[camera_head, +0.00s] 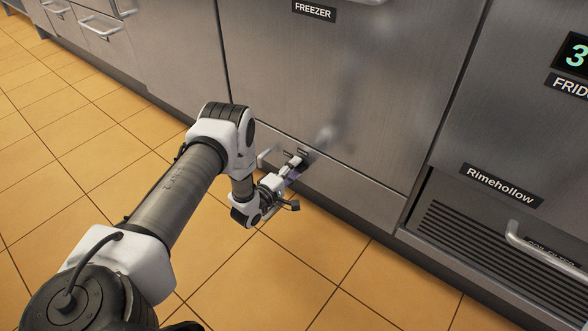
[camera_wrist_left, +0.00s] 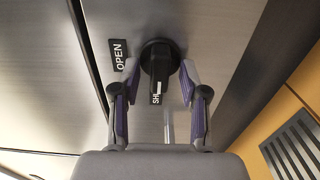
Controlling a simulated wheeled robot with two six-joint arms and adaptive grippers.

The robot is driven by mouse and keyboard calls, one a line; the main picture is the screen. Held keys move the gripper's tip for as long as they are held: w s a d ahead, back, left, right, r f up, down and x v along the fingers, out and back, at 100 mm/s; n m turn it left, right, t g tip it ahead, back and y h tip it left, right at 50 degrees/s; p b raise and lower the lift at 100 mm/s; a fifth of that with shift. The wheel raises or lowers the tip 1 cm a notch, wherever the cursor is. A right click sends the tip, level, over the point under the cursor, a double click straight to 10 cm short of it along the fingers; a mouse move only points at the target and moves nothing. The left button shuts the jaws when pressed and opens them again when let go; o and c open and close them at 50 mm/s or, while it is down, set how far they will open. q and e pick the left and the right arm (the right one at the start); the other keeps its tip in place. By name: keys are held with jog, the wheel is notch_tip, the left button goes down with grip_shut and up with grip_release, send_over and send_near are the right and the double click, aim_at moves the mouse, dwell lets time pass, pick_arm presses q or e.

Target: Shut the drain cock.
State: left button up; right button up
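The drain cock (camera_wrist_left: 159,52) is a black round knob with a bar handle, on the steel panel in the left wrist view. Its bar points down the picture and partly covers a label (camera_wrist_left: 155,99) reading "SH". An "OPEN" label (camera_wrist_left: 119,55) sits to the left of the knob. My left gripper (camera_wrist_left: 160,80) is open, one finger on each side of the bar, with gaps visible on both sides. In the head view my left gripper (camera_head: 294,166) is at the low front of the freezer unit and hides the cock. My right gripper is not in view.
The freezer front (camera_head: 340,80) rises behind the cock. A small metal pipe or handle (camera_head: 265,157) is left of my gripper. A slatted grill (camera_head: 500,240) with a bar handle (camera_head: 515,235) is at the right. The tiled floor (camera_head: 270,270) is clear.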

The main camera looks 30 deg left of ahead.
pick_arm(q)
jog(key=shift+s, duration=0.15)
jog(key=s, duration=1.1)
jog(key=shift+s+a, duration=0.35)
jog(key=shift+a, duration=0.1)
